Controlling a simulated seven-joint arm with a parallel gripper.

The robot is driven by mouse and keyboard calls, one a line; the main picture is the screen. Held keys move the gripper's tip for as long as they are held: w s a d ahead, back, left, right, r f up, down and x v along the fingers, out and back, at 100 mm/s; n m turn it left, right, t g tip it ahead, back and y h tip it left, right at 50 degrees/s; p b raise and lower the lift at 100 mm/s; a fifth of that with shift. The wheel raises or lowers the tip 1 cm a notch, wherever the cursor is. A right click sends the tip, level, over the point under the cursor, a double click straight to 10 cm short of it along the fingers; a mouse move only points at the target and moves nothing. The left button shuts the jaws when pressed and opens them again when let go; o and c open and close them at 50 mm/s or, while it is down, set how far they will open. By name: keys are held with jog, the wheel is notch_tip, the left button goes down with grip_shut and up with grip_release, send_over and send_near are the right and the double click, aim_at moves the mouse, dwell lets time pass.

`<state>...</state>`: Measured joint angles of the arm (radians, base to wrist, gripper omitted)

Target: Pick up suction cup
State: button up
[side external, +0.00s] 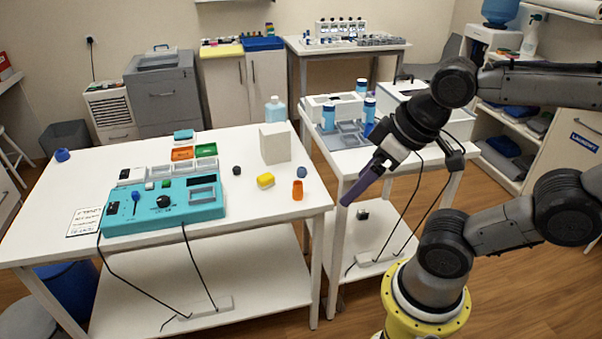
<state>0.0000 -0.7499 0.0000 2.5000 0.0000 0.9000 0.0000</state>
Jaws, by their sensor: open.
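My gripper (348,200) is at the end of my arm, off the right edge of the white table (120,258). Its purple fingers point down and to the left, and nothing shows between them. I cannot tell for sure which thing is the suction cup.
A teal device (165,206) with cables takes the front middle. A clear bottle (275,110) stands behind the box. A second table (345,165) holds blue-capped bottles.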

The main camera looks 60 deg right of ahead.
jog(key=shift+c, duration=0.3)
jog(key=shift+c, duration=0.8)
